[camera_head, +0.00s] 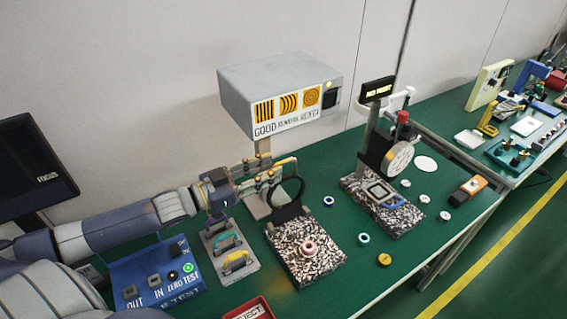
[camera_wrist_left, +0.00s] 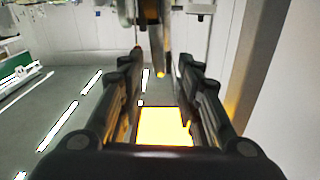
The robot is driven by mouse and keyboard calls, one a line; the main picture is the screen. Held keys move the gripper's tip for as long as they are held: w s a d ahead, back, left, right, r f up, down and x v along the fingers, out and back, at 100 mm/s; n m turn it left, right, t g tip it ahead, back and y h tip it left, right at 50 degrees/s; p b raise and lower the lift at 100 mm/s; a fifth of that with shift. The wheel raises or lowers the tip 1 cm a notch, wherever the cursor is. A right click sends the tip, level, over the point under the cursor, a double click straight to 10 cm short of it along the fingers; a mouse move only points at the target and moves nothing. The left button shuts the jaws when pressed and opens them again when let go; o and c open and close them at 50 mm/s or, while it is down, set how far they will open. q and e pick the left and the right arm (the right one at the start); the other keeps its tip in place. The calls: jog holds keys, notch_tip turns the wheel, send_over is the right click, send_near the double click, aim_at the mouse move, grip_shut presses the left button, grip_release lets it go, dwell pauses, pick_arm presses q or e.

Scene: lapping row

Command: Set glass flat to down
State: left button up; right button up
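The glass flat (camera_head: 301,188) is a dark round ring frame standing raised, nearly upright, on its hinge above the speckled black-and-white plate (camera_head: 325,273). A pink-and-white ring part (camera_head: 308,249) lies on that plate. My left gripper (camera_head: 281,171) is at the left edge of the raised frame, its fingers apart. In the left wrist view, the two fingers (camera_wrist_left: 164,90) are spread, and a thin dark upright edge (camera_wrist_left: 166,40), probably the frame, shows between them. I cannot tell whether they touch it. My right gripper is not in view.
A grey lamp box (camera_head: 280,95) overhangs the frame on a post; its glowing yellow underside (camera_wrist_left: 165,127) shows in the left wrist view. A dial gauge stand (camera_head: 384,165) is to the right. A blue button panel (camera_head: 155,275) and a red reject tray (camera_head: 250,308) are in front.

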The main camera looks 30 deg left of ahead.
aim_at(284, 161)
pick_arm(q)
jog(key=shift+x, duration=2.55)
grip_shut()
